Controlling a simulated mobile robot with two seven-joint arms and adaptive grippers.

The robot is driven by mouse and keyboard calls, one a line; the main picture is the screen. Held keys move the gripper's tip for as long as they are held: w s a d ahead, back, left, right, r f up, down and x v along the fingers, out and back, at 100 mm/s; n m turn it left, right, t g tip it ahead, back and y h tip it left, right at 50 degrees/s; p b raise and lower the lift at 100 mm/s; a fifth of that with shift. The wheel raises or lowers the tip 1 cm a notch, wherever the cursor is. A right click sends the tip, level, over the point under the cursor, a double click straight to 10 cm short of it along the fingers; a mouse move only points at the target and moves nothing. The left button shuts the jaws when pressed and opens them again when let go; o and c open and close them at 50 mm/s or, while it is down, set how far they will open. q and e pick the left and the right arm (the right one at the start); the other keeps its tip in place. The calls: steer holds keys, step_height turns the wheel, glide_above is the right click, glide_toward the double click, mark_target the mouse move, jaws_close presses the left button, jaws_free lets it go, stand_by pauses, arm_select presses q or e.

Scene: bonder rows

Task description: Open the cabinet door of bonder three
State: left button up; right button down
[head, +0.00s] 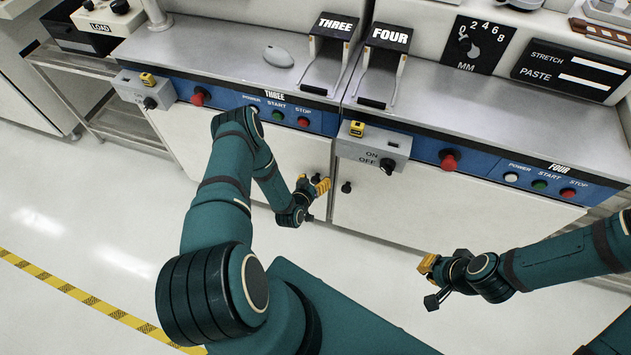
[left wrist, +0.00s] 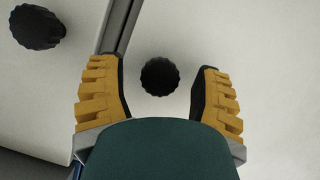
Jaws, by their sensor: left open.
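Bonder three has a white cabinet door (head: 285,160) below its blue control strip labelled THREE. My left gripper (head: 318,188) is at the right edge of this door, near the seam with bonder four. In the left wrist view, a round black knob (left wrist: 160,76) shows between the two open yellow-padded fingers, with space on both sides of it. In the head view my gripper hides this knob. A second black knob (left wrist: 38,26) lies across the dark seam; bonder four's knob (head: 346,187) shows in the head view. My right gripper (head: 429,282) hangs over the floor, away from the cabinets.
Bonder four's white door (head: 430,208) adjoins on the right. A grey ON/OFF switch box (head: 374,147) juts out above the seam. Red knobs (head: 199,96) and buttons line the control strips. The floor (head: 110,215) in front is clear, with a yellow-black stripe (head: 85,293).

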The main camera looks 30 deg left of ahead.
arm_select(q)
steer(key=shift+w+f, duration=0.1)
steer(key=shift+w, duration=0.2)
jaws_close()
steer(key=shift+s, duration=0.15)
